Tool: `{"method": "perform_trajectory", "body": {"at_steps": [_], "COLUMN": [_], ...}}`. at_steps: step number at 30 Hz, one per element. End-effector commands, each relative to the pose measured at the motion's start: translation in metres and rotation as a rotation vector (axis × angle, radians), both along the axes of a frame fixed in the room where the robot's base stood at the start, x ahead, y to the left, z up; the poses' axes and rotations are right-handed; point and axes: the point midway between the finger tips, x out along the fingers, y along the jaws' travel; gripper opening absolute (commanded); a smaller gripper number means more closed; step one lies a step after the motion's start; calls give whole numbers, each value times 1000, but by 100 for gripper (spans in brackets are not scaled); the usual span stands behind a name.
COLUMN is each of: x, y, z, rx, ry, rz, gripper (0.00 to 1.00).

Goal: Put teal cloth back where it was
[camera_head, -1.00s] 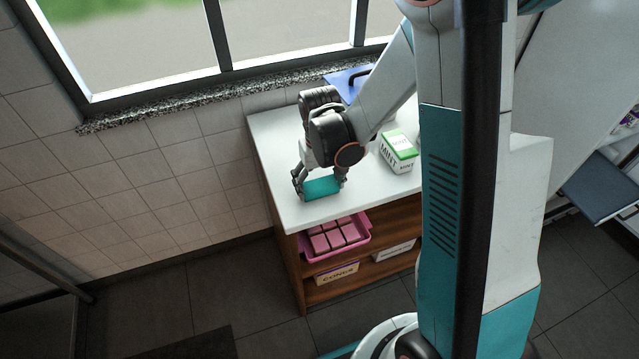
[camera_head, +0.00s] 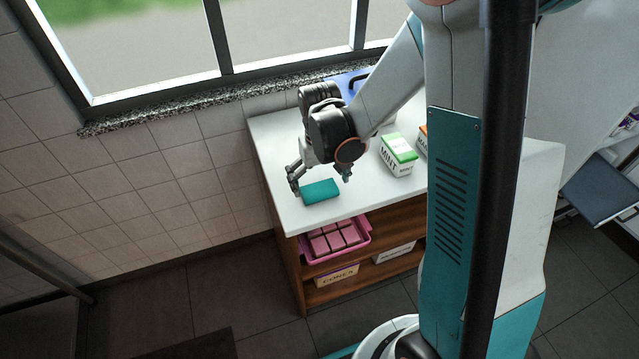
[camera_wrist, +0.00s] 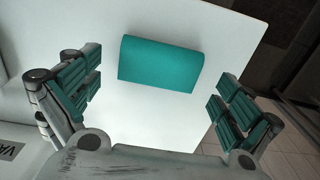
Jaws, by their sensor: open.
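The teal cloth (camera_head: 320,191), a folded block, lies on the white countertop near its front left part. It also shows in the wrist view (camera_wrist: 160,64), flat on the white top and apart from both fingers. My gripper (camera_head: 318,180) is open and sits just behind and above the cloth.
A green and white MINT box (camera_head: 398,155) stands right of my gripper on the white counter (camera_head: 275,140). An orange box is partly hidden behind my arm. A blue item lies at the back. A pink tray (camera_head: 338,240) of pink blocks sits on the shelf below.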

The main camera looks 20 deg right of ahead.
Motion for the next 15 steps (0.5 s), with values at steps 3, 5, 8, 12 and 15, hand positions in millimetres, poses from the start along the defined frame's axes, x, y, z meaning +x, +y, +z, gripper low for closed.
{"method": "perform_trajectory", "body": {"at_steps": [3, 5, 8, 12, 15], "x": [-1, -1, -1, -1, -1], "y": [0, 0, 0, 0, 0], "z": [29, 42, 62, 84, 94], "rx": [0, 0, 0, 0, 0], "ry": [0, 0, 0, 0, 0], "rz": [0, 0, 0, 0, 0], "gripper": [99, 99, 99, 99, 99]}}
